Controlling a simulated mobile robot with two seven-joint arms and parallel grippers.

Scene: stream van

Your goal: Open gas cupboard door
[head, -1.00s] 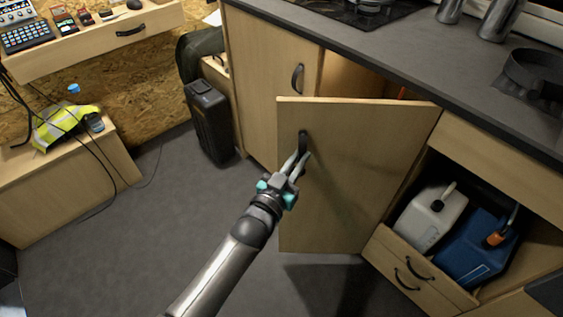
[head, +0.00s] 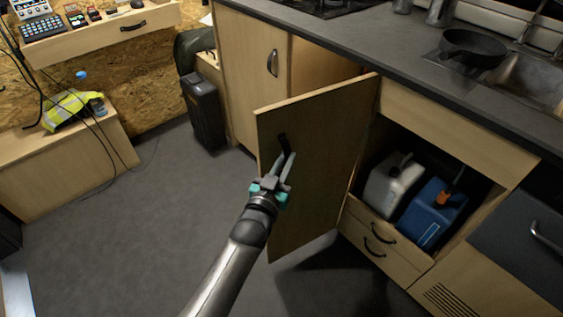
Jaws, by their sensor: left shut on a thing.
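The gas cupboard door (head: 318,165) is a plain wooden panel in the middle of the head view. It stands swung out from the cabinet, hinged at its right edge, with a gap to the cabinet front on its left. Its dark handle (head: 282,140) is near the upper left of its face. My left gripper (head: 284,162) is shut on this handle. The inside of the cupboard is mostly hidden behind the door. My right gripper is not in view.
A closed cupboard door (head: 252,80) is left of the open one. An open bay at right holds a white canister (head: 392,188) and a blue canister (head: 432,212). A black case (head: 203,112) stands at the left. The grey floor (head: 150,240) is clear.

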